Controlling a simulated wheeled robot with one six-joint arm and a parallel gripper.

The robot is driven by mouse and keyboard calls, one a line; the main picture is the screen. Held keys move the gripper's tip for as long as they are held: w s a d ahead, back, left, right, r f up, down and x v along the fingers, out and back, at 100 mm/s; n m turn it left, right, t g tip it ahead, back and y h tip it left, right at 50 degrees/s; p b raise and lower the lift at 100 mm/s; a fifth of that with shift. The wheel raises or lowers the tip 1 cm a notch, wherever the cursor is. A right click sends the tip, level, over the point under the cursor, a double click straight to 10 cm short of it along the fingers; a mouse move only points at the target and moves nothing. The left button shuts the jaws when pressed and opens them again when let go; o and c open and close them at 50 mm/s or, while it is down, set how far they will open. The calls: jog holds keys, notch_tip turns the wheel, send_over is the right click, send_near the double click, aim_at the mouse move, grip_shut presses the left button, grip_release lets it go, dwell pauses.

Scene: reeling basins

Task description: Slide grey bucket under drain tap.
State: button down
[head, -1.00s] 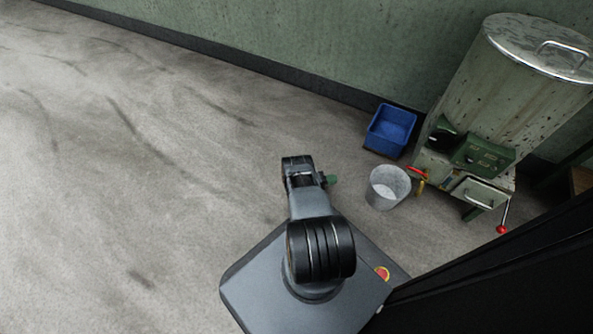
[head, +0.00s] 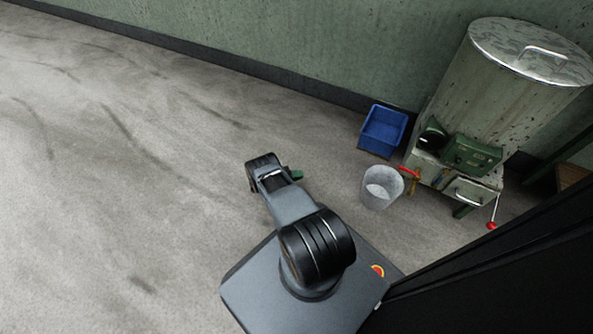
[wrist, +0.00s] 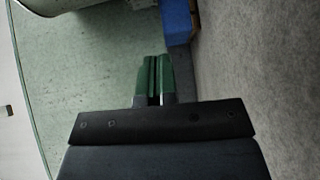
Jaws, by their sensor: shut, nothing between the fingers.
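The grey bucket (head: 382,187) stands upright on the floor in the head view, right of my arm. The drain tap (head: 413,180), brass with a red lever, sticks out low from the boiler, just right of the bucket. From this angle I cannot tell whether the bucket is partly beneath it. My gripper (head: 296,175) has green fingers and is apart from the bucket, to its left. In the wrist view my gripper (wrist: 156,62) shows its green fingers together and empty. The bucket is not seen there.
A blue crate (head: 383,131) sits behind the bucket by the wall. The tall metal boiler (head: 500,85) stands at right, with a red-knobbed lever (head: 491,225) low on its front. A dark panel (head: 510,270) fills the lower right. Open floor lies left.

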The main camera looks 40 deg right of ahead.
jog(key=shift+w+r, duration=0.35)
jog(key=shift+r, duration=0.45)
